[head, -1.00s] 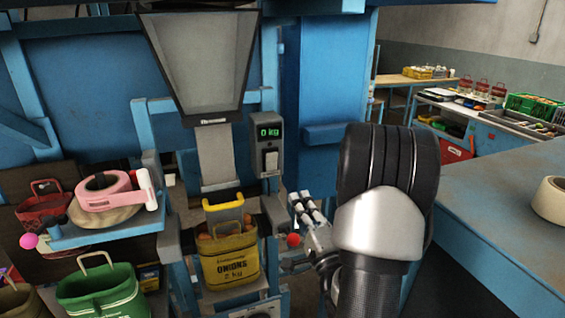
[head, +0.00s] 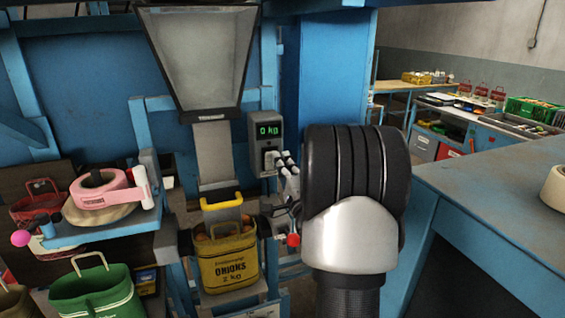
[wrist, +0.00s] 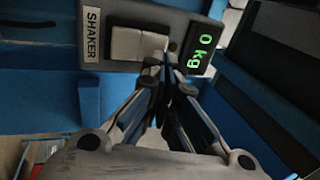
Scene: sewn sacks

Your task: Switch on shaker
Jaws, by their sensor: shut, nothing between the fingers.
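The shaker control is a light rocker switch (wrist: 138,43) on a dark grey box beside a white SHAKER label (wrist: 92,35). The green display (head: 269,130) above the switch reads 0 kg, and it also shows in the wrist view (wrist: 200,52). My gripper (wrist: 163,66) is shut and empty, with its fingertips at the switch's edge nearest the display. In the head view my gripper (head: 279,160) overlaps the lower right of the switch box. I cannot tell whether the tips touch the rocker, or which way it is tipped.
A grey hopper (head: 200,65) and chute stand left of the box. A yellow onion sack (head: 228,262) hangs below the chute. A red knob (head: 293,240) sits under my gripper. Pink tape (head: 100,190) and a green sack (head: 95,295) are at left; a blue table (head: 490,200) is at right.

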